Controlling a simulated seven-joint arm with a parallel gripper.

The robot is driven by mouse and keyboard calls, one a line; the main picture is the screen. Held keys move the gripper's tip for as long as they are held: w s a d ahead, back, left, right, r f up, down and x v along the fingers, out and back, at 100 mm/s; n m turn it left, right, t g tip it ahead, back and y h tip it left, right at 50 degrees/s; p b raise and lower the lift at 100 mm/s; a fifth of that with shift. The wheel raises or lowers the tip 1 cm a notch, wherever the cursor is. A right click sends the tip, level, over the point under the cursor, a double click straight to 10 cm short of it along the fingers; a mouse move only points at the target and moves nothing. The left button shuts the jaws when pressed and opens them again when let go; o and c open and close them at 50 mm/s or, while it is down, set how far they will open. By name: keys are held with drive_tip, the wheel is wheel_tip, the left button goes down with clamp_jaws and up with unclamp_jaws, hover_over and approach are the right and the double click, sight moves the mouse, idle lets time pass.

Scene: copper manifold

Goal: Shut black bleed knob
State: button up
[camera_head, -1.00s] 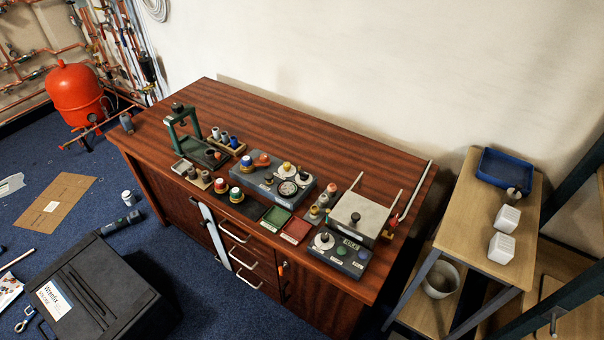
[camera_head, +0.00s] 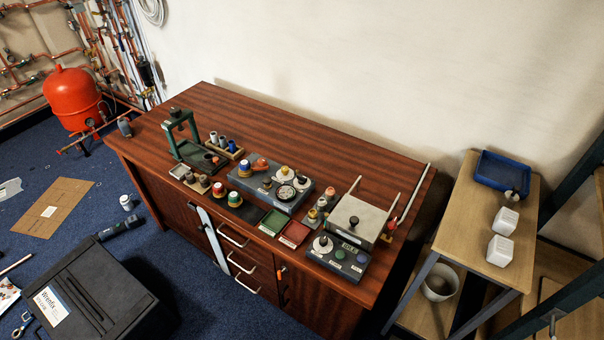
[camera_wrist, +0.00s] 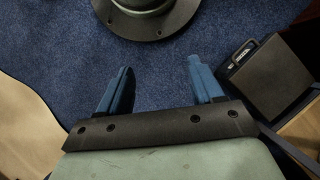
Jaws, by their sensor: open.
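The copper pipework (camera_head: 90,60) runs along the wall at the far left in the head view, behind the red vessel. It carries several small dark fittings, too small to tell which is the black bleed knob. A small black knob (camera_head: 323,240) also stands on a pale disc on the bench's front control box; I cannot tell whether it is the bleed knob. My gripper (camera_wrist: 158,64) shows in the wrist view with two blue fingers spread apart and nothing between them. It is over blue carpet, away from the pipework. My gripper is not in the head view.
A red vessel (camera_head: 72,98) stands on the floor before the pipes. The wooden bench (camera_head: 300,135) holds several fixtures along its front. A black case (camera_head: 95,300) and cardboard (camera_head: 52,207) lie on the carpet. A dark round flange (camera_wrist: 150,12) is at the top of the wrist view.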

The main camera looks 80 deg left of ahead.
drive_tip(key=w+a+r+n+t, duration=0.1)
drive_tip(key=w+a+r, duration=0.3)
drive_tip(key=a, duration=0.5)
drive_tip(key=w+a+r+n, duration=0.1)
drive_tip(key=w+a+r, duration=0.3)
drive_tip(key=a, duration=0.5)
wheel_tip(320, 180, up, 37)
drive_tip(key=n+t, duration=0.5)
drive_tip(key=n, duration=0.1)
hover_over(302, 176)
drive_tip(key=shift+y, duration=0.3)
wheel_tip(302, 176, down, 13)
drive_tip(key=shift+f, duration=0.2)
drive_tip(key=c, duration=1.1)
